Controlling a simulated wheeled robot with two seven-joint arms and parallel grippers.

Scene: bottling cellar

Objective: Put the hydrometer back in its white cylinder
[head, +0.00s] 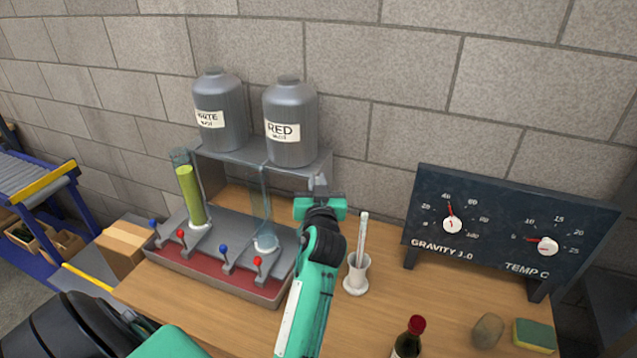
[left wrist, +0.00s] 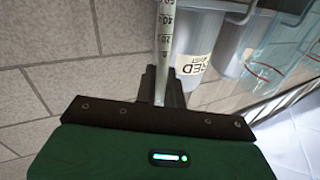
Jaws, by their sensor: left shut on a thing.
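My left gripper (head: 319,185) is in the middle of the head view, right of the clear glass cylinder. In the left wrist view its dark fingers (left wrist: 162,80) are shut on the hydrometer (left wrist: 164,35), a thin pale stem with a printed scale. The hydrometer cannot be made out at the gripper in the head view. The glass cylinder with yellow-green liquid (head: 191,196) stands on the left of the grey stand, on the WHITE tank's side. The clear glass cylinder (head: 261,205) stands on the RED side. My right gripper is out of view.
The WHITE tank (head: 221,105) and RED tank (head: 291,125) stand on a shelf behind. Small valve levers line the red drip tray (head: 215,277). A white holder (head: 357,278) with a thin stick, a dial board (head: 500,225), a bottle (head: 408,345) and a sponge (head: 535,335) are to the right.

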